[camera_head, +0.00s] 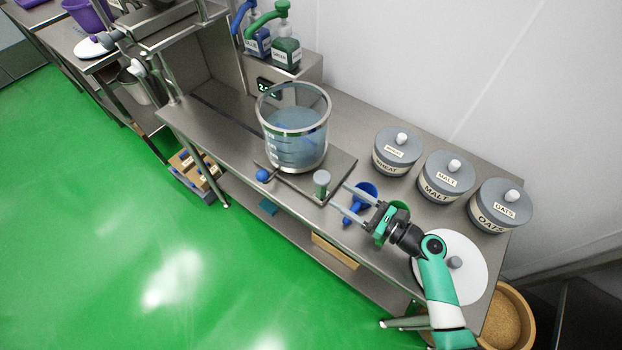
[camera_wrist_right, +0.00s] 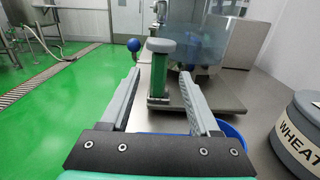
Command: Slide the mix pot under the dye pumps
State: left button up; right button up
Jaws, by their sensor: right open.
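The mix pot (camera_head: 297,145) is a clear vessel with metal rims and bluish liquid, upright on a flat metal plate (camera_head: 338,163) on the bench. A green post with a grey cap (camera_head: 321,183) stands at the plate's front corner; it also shows in the right wrist view (camera_wrist_right: 159,78). The dye pumps, a blue-topped bottle (camera_head: 257,42) and a green-topped bottle (camera_head: 286,53), stand on a steel housing behind the pot. My right gripper (camera_head: 341,197) is open and empty, its fingertips just right of the post, apart from it. My left gripper is out of view.
Canisters labelled wheat (camera_head: 396,150), malt (camera_head: 446,176) and oats (camera_head: 499,205) line the back right. A blue ball knob (camera_head: 263,175) sticks out at the plate's left. Bench left of the plate is clear.

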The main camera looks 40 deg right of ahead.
jog(key=b, duration=0.2)
send_over(312, 191)
grip_shut()
dwell(1.4)
